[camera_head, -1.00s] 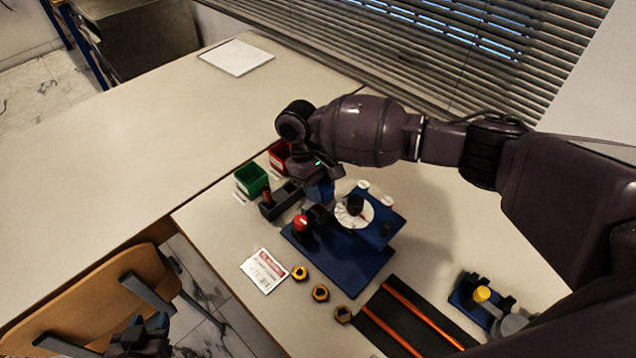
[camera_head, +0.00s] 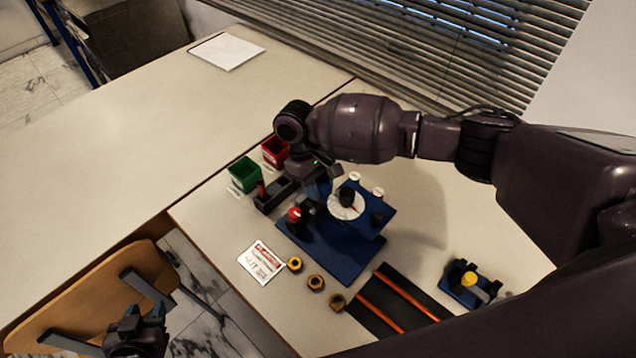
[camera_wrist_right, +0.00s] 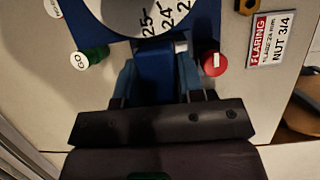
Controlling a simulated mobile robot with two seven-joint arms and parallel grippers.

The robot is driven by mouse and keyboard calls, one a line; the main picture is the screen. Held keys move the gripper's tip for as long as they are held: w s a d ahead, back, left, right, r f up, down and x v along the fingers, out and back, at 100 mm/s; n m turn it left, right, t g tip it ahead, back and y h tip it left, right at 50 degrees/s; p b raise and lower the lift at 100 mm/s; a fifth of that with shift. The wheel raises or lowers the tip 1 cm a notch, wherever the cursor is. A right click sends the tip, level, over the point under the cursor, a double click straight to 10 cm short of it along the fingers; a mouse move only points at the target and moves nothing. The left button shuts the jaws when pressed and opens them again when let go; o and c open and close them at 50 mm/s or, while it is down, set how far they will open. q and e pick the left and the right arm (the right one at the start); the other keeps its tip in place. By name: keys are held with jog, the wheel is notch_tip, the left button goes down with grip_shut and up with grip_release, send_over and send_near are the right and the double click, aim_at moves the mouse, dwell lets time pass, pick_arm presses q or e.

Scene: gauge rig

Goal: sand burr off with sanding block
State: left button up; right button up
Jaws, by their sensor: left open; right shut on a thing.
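The blue gauge rig (camera_head: 340,258) stands on the table, with a white dial (camera_head: 346,205) that also shows, numbered, in the right wrist view (camera_wrist_right: 125,14). My right gripper (camera_head: 318,188) is down beside the dial. In the wrist view its fingers (camera_wrist_right: 158,78) are closed on a blue block (camera_wrist_right: 154,62), just below the dial; I cannot tell whether it is the sanding block or touches the rig. A green GO cap (camera_wrist_right: 88,57) and a red cap (camera_wrist_right: 213,62) flank it. No burr is discernible. My left gripper (camera_head: 137,336) is open and empty at the lower left.
A green bin (camera_head: 244,175), a red bin (camera_head: 274,152) and a dark tray (camera_head: 275,196) stand left of the rig. Hex nuts (camera_head: 316,283), a flaring label (camera_head: 262,261) and copper rods (camera_head: 402,302) lie in front. A chair (camera_head: 110,300) is lower left. The far-left table is mostly clear.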

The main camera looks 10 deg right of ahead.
jog(key=shift+s+f, duration=0.1)
jog(key=shift+f, duration=0.15)
jog(key=shift+w, duration=0.25)
jog(key=shift+c, duration=0.3)
jog(key=shift+w+a+b, duration=0.45)
jog(key=shift+w+a, duration=0.4)
jog(key=shift+w, duration=0.25)
jog(key=shift+r, duration=0.1)
jog(key=shift+s+d+p, duration=0.15)
jog(key=shift+s+p, duration=0.05)
jog(key=shift+p, duration=0.35)
jog(key=shift+s+d+p, duration=0.35)
jog(key=shift+s+p, duration=0.1)
jog(key=shift+p, duration=0.1)
